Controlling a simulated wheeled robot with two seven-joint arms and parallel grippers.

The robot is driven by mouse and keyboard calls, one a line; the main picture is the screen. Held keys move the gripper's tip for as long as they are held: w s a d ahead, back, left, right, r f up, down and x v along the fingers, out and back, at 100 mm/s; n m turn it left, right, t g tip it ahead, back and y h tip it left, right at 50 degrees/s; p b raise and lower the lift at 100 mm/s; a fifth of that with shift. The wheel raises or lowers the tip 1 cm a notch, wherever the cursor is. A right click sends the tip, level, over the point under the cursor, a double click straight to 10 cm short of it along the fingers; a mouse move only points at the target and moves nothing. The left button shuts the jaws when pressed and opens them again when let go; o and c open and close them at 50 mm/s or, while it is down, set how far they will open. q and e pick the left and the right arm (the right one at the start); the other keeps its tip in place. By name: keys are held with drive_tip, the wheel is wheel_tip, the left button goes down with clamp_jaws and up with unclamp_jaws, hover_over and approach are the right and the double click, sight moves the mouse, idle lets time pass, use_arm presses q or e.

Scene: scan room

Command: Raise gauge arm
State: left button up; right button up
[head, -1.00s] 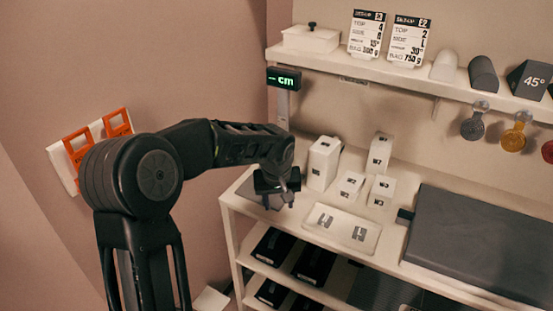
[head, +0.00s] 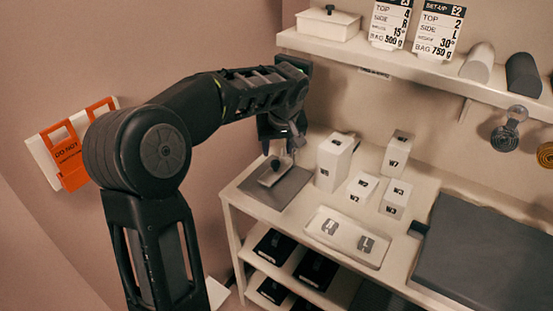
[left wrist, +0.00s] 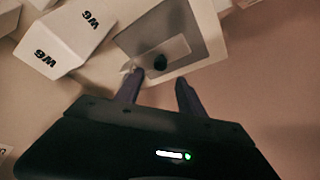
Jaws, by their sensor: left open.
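The gauge arm (head: 270,179) is a pale flat bar with a black knob (head: 275,163), low over a dark grey plate (head: 287,190) at the left end of the bench. The gauge's post and display are hidden behind my left arm in the head view. My left gripper (head: 284,148) is open and points down just above the knob. In the left wrist view, its fingers (left wrist: 158,88) are apart, with the knob (left wrist: 160,62) beyond the fingertips, not between them. The grey plate (left wrist: 203,20) shows there around the bar. I do not see my right gripper.
White blocks (head: 334,160) stand close right of the gauge. A shallow tray (head: 345,249) and a large dark slab (head: 490,245) lie on the bench (head: 395,265). A shelf (head: 400,67) with cards and a box overhangs the back.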

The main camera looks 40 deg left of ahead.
sight(275, 162)
use_arm(q)
drive_tip(key=x, duration=0.7)
drive_tip(key=shift+f, duration=0.1)
clamp_jaws()
idle(0.3)
idle(1.0)
